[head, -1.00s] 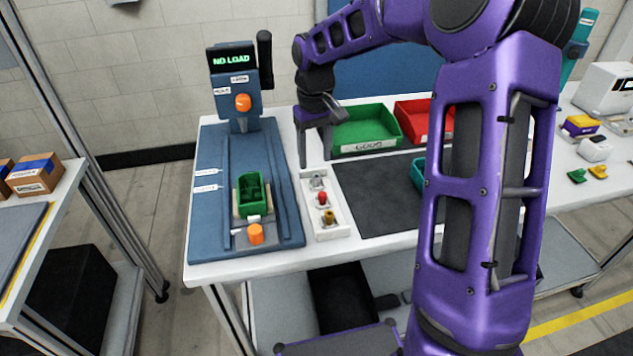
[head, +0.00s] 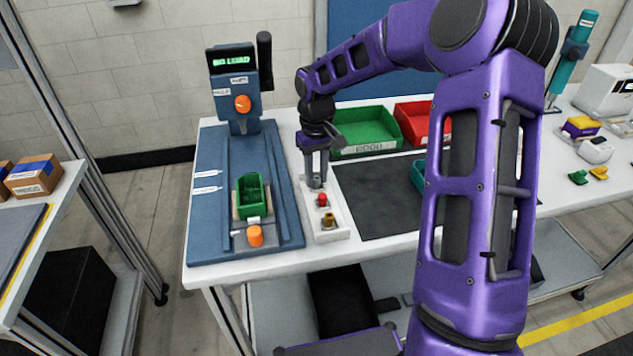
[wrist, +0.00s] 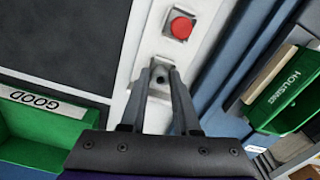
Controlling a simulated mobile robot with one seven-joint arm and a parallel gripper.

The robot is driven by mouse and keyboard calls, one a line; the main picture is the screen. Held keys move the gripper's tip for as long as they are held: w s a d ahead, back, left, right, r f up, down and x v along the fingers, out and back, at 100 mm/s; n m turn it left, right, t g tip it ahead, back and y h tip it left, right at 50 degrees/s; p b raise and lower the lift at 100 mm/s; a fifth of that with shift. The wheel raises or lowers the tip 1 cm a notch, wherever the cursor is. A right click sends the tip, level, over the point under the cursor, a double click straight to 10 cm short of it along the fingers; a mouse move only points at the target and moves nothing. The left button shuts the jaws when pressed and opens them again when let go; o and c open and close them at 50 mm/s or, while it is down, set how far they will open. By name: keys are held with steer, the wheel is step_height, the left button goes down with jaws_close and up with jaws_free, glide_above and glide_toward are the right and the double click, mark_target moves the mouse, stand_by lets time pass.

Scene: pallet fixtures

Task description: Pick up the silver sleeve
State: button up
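The silver sleeve (wrist: 160,72) sits in its place in a white parts tray (head: 333,237). In the wrist view it shows as a grey piece with a dark hole between the fingertips; in the head view the fingers mostly hide it. My gripper (head: 316,184) points down over the tray's far end, with one finger on each side of the sleeve. In the wrist view the fingertips (wrist: 160,78) are apart with the sleeve between them. Whether they press on it is not clear. The sleeve does not look lifted.
A red part (head: 322,200) and a brass-coloured part (head: 329,219) stand in the same tray, close to my fingers. A blue fixture with a green housing (head: 251,197) is left of the tray. A green bin (head: 365,130) and red bin (head: 412,117) stand behind.

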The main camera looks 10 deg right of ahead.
jaws_close()
